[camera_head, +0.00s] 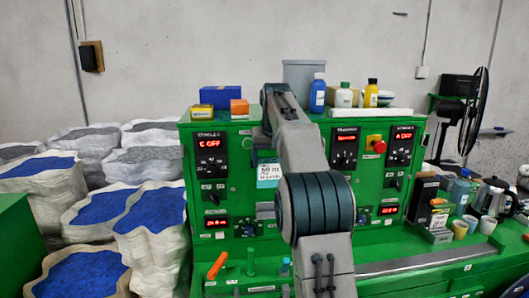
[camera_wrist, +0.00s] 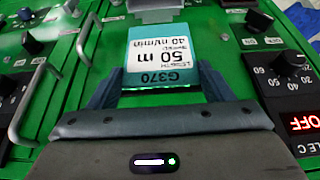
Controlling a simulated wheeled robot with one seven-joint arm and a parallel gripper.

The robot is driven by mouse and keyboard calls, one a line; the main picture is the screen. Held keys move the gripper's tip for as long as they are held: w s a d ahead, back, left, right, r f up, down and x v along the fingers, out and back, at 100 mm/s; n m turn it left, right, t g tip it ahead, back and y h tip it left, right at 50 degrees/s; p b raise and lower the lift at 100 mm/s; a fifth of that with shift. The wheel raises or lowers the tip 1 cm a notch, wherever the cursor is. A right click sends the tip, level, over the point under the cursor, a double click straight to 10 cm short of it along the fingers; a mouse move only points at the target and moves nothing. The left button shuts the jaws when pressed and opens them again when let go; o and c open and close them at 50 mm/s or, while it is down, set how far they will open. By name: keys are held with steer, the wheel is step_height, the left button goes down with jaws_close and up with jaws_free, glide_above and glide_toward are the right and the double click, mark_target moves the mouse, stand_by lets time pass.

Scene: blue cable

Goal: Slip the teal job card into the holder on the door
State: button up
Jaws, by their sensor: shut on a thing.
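In the head view the card (camera_head: 269,172) stands before the green cabinet front, just left of my arm, which hides the fingers. In the wrist view a pale grey piece (camera_wrist: 157,14) lies on the green door just beyond the card's far edge. It may be the holder; I cannot tell whether the card touches it.
Knobs and red displays (camera_head: 345,150) flank the card on the green panel. Metal handles (camera_wrist: 33,100) stick out at the left in the wrist view. Bottles and boxes (camera_head: 318,92) stand on the cabinet top. Sacks of blue granules (camera_head: 85,275) fill the left. A kettle (camera_head: 490,196) stands right.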

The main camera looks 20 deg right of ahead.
mark_target(271, 172)
steer(key=shift+w, duration=0.15)
steer(key=shift+s+d+f, duration=0.2)
steer(key=shift+s+f, duration=0.05)
steer(key=shift+f, duration=0.1)
step_height(271, 172, down, 3)
steer(key=b, duration=0.3)
steer(key=shift+f+b, duration=0.15)
steer(key=shift+b, duration=0.2)
